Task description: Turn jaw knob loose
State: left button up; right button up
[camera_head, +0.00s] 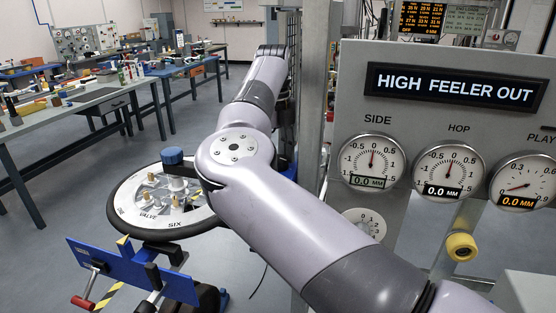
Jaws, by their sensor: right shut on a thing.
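My right arm (300,225) comes in from the lower right, bends in front of the wheel stand and runs away toward a grey upright post. Its far end (270,52) is beside the post. The fingers of my right gripper and what they hold are hidden behind the arm. I cannot make out the jaw knob for certain. A blue knob (172,156) stands on top of a black-rimmed wheel (128,221) left of my elbow, with no gripper at it. My left gripper is not in view.
A grey panel at the right holds a "HIGH FEELER OUT" display (455,88), several dials and a yellow knob (461,247). A blue bracket (125,272) with a red-ended handle (83,302) sits at lower left. Workbenches (75,108) stand behind; the floor between is clear.

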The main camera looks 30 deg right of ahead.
aim_at(277, 159)
jog(key=shift+n+b, duration=1)
jog(key=shift+n, duration=1.3)
jog(key=o, duration=1.2)
jog(key=shift+r, duration=0.1)
jog(key=r, duration=1.1)
jog(key=shift+s+a+r, duration=0.2)
jog(key=shift+a+r, duration=0.15)
jog(key=shift+r, duration=0.05)
